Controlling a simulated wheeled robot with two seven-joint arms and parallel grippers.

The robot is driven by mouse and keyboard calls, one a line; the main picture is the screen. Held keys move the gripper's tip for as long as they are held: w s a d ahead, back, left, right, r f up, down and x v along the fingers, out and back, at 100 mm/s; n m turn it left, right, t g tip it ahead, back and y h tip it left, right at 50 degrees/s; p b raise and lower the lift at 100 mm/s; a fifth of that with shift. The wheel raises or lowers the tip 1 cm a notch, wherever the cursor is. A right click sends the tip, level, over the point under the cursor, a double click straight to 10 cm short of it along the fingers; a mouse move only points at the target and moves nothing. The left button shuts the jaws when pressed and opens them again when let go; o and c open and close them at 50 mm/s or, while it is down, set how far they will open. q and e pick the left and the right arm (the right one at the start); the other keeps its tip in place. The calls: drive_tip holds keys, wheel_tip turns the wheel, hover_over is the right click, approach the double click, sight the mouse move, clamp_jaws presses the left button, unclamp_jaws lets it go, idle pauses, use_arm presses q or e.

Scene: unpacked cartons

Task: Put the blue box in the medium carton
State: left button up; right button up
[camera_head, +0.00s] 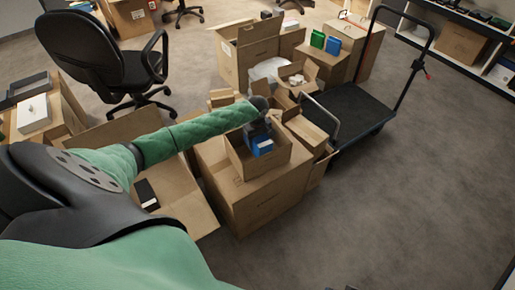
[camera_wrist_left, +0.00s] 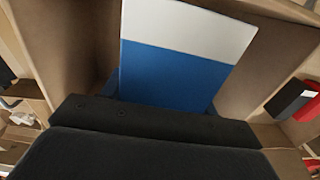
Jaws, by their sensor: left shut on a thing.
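The blue box (camera_head: 262,145) shows in the head view inside an open medium carton (camera_head: 245,166). My left gripper (camera_head: 258,128) reaches down into that carton from above and is shut on the box. In the left wrist view the box (camera_wrist_left: 180,68) has a white upper part and a blue lower part, right beyond the dark gripper (camera_wrist_left: 155,125). Brown carton walls (camera_wrist_left: 75,45) surround it on several sides. Whether the box touches the carton floor is hidden. My right gripper is not in view.
The medium carton stands on a larger closed carton (camera_head: 250,205). Open cartons (camera_head: 302,78) crowd behind it. A flat trolley (camera_head: 345,105) stands to the right, and an office chair (camera_head: 90,50) is at the back left. The floor at right is clear.

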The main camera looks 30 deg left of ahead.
use_arm(q)
drive_tip(key=shift+f, duration=2.5)
drive_tip(key=shift+f, duration=0.1)
drive_tip(key=o, duration=1.3)
wheel_tip(320, 180, up, 11)
drive_tip(key=shift+r, duration=0.6)
